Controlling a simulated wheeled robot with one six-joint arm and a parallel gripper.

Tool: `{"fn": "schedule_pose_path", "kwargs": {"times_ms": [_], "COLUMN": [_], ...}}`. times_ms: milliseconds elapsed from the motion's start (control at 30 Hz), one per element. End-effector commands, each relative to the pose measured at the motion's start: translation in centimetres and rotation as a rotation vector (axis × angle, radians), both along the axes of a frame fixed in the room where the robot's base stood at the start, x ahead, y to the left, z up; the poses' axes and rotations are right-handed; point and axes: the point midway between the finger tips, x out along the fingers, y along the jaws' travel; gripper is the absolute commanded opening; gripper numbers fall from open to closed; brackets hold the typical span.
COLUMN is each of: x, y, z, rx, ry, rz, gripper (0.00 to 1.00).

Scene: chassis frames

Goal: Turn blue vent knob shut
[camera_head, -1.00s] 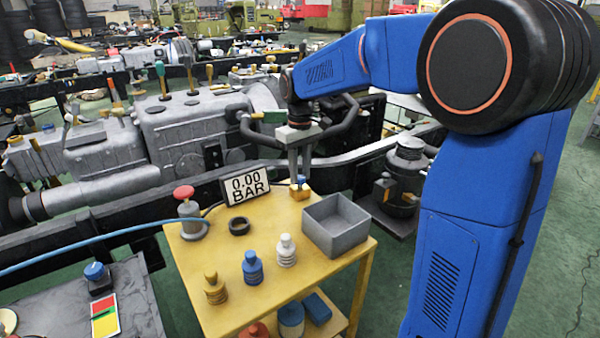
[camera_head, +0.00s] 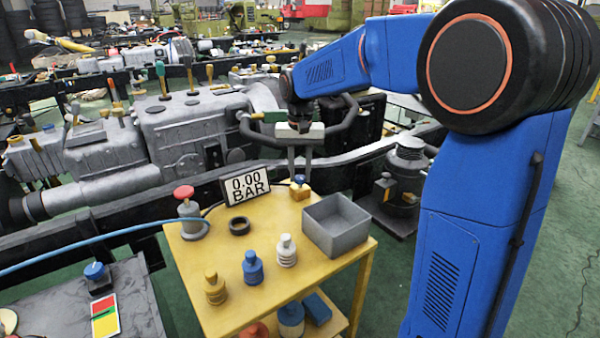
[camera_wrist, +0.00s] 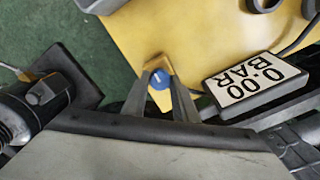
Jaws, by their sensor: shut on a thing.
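The blue vent knob (camera_head: 299,179) sits on a small brass block (camera_head: 300,192) at the back edge of the yellow table. My gripper (camera_head: 299,176) points straight down over it, with its fingers closed on the knob. In the wrist view, the knob (camera_wrist: 159,79) shows between the two fingertips (camera_wrist: 159,82), with a small pale mark on its top. The brass block (camera_wrist: 158,64) shows beside it. A display (camera_head: 246,185) left of the knob reads 0.00 BAR.
A grey open bin (camera_head: 338,226) stands close to the right of the knob. A red-topped valve (camera_head: 189,212), a black ring (camera_head: 239,226) and several small bottles share the table. A second blue knob (camera_head: 95,271) is on the grey surface at left. Engine parts stand behind.

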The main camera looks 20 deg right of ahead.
Motion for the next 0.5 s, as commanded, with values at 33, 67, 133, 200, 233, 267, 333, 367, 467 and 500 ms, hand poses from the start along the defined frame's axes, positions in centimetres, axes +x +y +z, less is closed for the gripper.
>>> {"fn": "schedule_pose_path", "kwargs": {"times_ms": [33, 67, 133, 200, 233, 267, 333, 367, 467, 500], "x": [0.0, 0.0, 0.0, 0.0, 0.0, 0.0, 0.0, 0.0, -0.01, -0.01], "y": [-0.01, -0.01, -0.01, -0.01, -0.01, -0.01, -0.01, -0.01, -0.01, -0.01], "z": [-0.06, -0.06, -0.06, -0.06, -0.06, -0.06, -0.06, -0.06, -0.06, -0.06], "rx": [-0.001, -0.001, -0.001, -0.001, -0.001, -0.001, -0.001, -0.001, -0.001, -0.001], "ry": [0.001, 0.001, 0.001, 0.001, 0.001, 0.001, 0.001, 0.001, 0.001, 0.001], "rz": [-0.01, -0.016, -0.025, -0.03, -0.032, -0.033, -0.034, -0.034, -0.034, -0.033], "gripper": [0.04, 0.04, 0.04, 0.04, 0.04, 0.04, 0.04, 0.04, 0.04, 0.04]}}
